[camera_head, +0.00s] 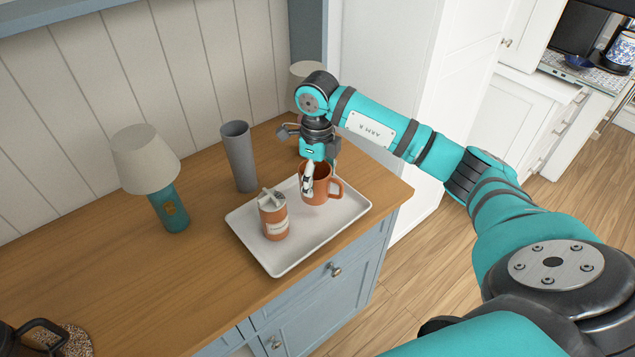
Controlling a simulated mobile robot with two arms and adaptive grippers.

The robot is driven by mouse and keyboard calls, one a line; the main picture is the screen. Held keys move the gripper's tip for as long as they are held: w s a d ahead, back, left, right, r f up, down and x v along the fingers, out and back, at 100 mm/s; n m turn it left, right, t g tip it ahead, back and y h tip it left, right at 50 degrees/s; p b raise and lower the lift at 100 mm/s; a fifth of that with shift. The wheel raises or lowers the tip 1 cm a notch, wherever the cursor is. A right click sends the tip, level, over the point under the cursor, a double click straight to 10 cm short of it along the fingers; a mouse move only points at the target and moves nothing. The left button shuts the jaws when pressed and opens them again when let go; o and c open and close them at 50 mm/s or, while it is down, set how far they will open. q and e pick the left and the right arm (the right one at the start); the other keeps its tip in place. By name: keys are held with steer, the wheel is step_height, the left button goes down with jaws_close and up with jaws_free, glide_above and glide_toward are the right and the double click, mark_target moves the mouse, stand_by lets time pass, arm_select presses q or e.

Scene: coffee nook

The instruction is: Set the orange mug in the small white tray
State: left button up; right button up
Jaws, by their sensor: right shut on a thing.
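The orange mug (322,187) is at the back right part of the small white tray (284,258), with its handle to the right. My right gripper (308,178) reaches down from above and is shut on the mug's near left wall. The mug looks upright. I cannot tell whether its base touches the tray or hangs just above it. An orange canister with a pale lid (273,215) stands in the tray, left of the mug. My left gripper is not in view.
A grey tall cup (239,157) stands behind the tray. A teal lamp with a pale shade (168,206) stands to the left, and a second pale shade (306,71) shows behind my gripper. A dark pot (30,338) is at the bottom left. The counter's middle left is clear.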

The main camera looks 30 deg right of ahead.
mark_target(318, 188)
steer(key=shift+f+p, duration=0.85)
steer(key=shift+f, duration=0.9)
steer(key=shift+f+b, duration=0.15)
steer(key=shift+b, duration=0.15)
steer(key=o, duration=1.5)
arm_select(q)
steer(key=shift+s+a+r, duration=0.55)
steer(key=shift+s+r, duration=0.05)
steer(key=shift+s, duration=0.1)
arm_select(e)
steer(key=shift+r, duration=0.25)
steer(key=shift+w+r, duration=0.1)
steer(key=shift+r, duration=0.15)
arm_select(q)
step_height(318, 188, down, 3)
steer(key=b, duration=0.3)
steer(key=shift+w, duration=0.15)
arm_select(e)
step_height(318, 188, up, 11)
steer(key=shift+r, duration=0.2)
